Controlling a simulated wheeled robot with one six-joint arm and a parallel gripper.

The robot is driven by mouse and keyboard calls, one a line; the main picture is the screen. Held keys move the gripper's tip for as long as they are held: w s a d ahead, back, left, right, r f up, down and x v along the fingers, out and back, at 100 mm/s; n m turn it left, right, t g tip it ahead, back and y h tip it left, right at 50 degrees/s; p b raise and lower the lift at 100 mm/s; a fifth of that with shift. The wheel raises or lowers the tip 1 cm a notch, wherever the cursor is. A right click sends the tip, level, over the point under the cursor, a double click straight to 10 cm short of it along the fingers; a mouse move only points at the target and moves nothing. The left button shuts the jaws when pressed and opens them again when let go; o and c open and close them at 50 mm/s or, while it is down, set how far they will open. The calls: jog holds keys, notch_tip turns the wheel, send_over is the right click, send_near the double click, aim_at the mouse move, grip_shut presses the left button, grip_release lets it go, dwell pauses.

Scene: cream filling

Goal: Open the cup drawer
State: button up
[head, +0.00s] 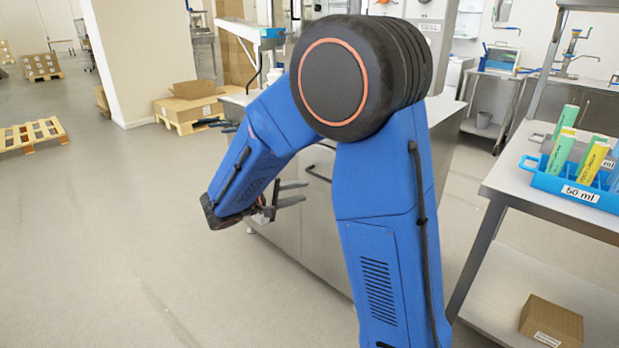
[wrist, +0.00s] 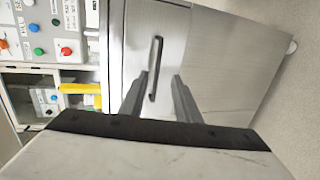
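The drawer front (wrist: 172,28) is a flat metal panel in the wrist view, and it looks flush with the cabinet. Its dark bar handle (wrist: 156,60) runs upright in that view, between my two fingers. In the head view a dark handle (head: 317,174) shows on the cabinet, partly hidden by my blue arm. My gripper (wrist: 160,77) is open with nothing held. It also shows in the head view (head: 301,192), its fingers pointing at the cabinet front. I cannot tell whether the fingertips reach past the handle or touch it.
The metal cabinet (head: 283,231) stands behind my arm. A control panel with coloured buttons (wrist: 50,25) is at left in the wrist view. At right a metal table (head: 560,202) bears a blue rack (head: 541,181) of tubes.

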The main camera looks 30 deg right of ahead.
aim_at(323, 179)
jog(key=shift+t, duration=0.4)
jog(key=w+x, duration=0.1)
jog(key=x, duration=0.4)
jog(key=w+x, duration=0.1)
jog(key=x, duration=0.5)
jog(key=w+a+x, duration=0.1)
jog(key=x, duration=0.4)
jog(key=shift+d+f, duration=0.1)
jog(key=shift+d, duration=0.05)
grip_shut()
